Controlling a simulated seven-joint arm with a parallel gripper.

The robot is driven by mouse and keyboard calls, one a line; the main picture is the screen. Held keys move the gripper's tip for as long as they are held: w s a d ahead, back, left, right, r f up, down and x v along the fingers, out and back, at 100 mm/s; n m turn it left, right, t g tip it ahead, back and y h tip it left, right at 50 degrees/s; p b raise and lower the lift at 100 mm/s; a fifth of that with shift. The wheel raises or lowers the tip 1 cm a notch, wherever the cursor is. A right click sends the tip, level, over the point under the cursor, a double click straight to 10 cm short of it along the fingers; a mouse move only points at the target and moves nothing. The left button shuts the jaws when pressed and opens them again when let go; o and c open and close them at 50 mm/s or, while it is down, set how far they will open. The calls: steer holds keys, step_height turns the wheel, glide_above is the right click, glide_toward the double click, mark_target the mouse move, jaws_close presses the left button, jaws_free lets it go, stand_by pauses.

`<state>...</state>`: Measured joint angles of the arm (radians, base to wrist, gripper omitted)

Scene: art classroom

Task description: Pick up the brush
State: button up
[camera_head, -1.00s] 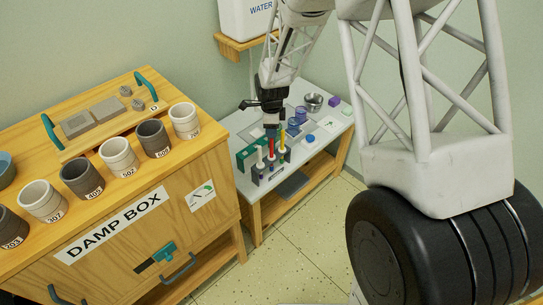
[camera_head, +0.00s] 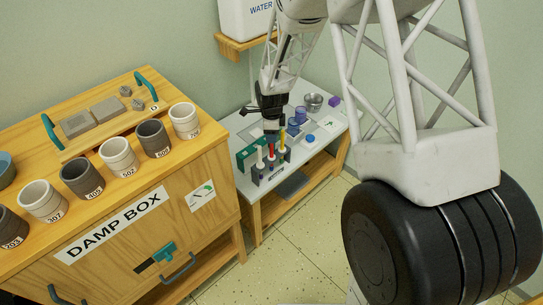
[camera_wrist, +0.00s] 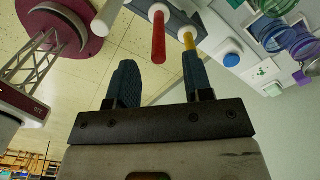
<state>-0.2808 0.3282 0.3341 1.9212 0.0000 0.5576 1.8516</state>
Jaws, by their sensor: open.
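Several upright brushes stand in a teal and grey rack (camera_head: 247,156) on the low white table. I see a white handle (camera_head: 260,158), a red handle (camera_head: 271,153) and a yellow handle (camera_head: 282,143). My gripper (camera_head: 271,136) points down just above them. In the wrist view, my gripper (camera_wrist: 160,78) has its two dark fingers apart with nothing held. The red handle (camera_wrist: 159,40) shows across the gap between them, the yellow handle (camera_wrist: 190,48) is by the right finger, and the white handle (camera_wrist: 106,18) is left of the red one. Which brush is meant cannot be told.
The damp box (camera_head: 170,215) stands left, with several cups along its top. Purple-blue jars (camera_head: 294,127), a metal bowl (camera_head: 312,102) and a blue-lidded item (camera_head: 310,138) share the white table (camera_head: 320,127). A water container (camera_head: 246,20) sits on a shelf above.

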glide_above(272, 157)
steer(key=shift+w+a+f, duration=0.1)
steer(key=shift+w+f, duration=0.1)
steer(key=shift+f, duration=1.1)
steer(key=shift+w+f, duration=0.2)
steer(key=shift+f, duration=1.05)
jaws_close()
